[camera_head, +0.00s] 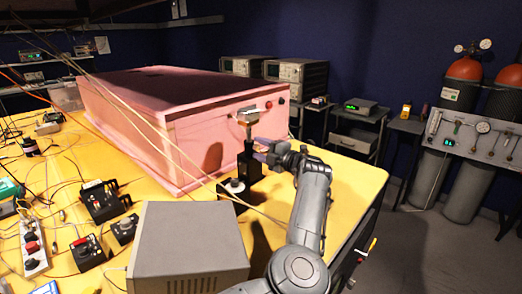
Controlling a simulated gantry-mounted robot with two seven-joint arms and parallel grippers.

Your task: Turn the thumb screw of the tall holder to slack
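The tall holder (249,168) is a black upright post near the front right corner of the pink foam box. A small metal-coloured piece (247,117) sits on top of it. Whether the fingers touch the holder cannot be told.
The pink foam box (215,150) stands behind the holder. A low base with a white round top (235,186) is at the holder's left. A grey metal box (188,250) stands in front. Cables cross the yellow table (345,185), whose right part is fairly clear.

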